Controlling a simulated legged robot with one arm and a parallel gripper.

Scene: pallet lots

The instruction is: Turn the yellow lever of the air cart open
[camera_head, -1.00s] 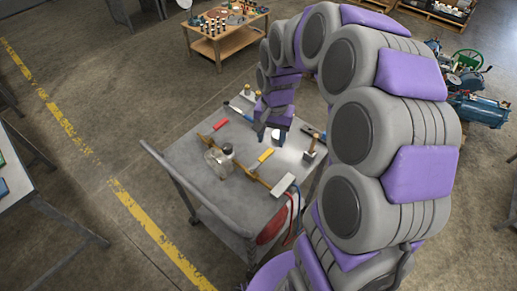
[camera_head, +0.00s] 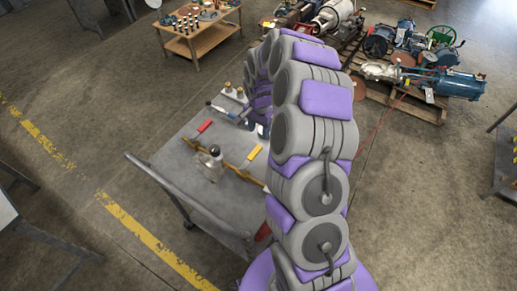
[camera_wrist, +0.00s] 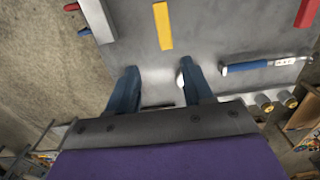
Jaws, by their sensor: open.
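The air cart (camera_head: 170,160) has a grey top with a brass-coloured pipe across it. In the wrist view, the yellow lever (camera_wrist: 163,25) is ahead of my gripper (camera_wrist: 162,86), roughly in line with the gap between the fingers. The red lever (camera_wrist: 307,13) is at the upper right there. My gripper is open, with nothing held, apart from the yellow lever. In the head view my arm hides most of the gripper and the cart's right side.
A blue-and-white tool (camera_wrist: 255,66) lies right of my gripper, with brass-topped parts (camera_wrist: 276,99) beyond. A white object is partly hidden by the right finger. A wooden table (camera_head: 200,35) and loaded pallets (camera_head: 420,100) stand farther back.

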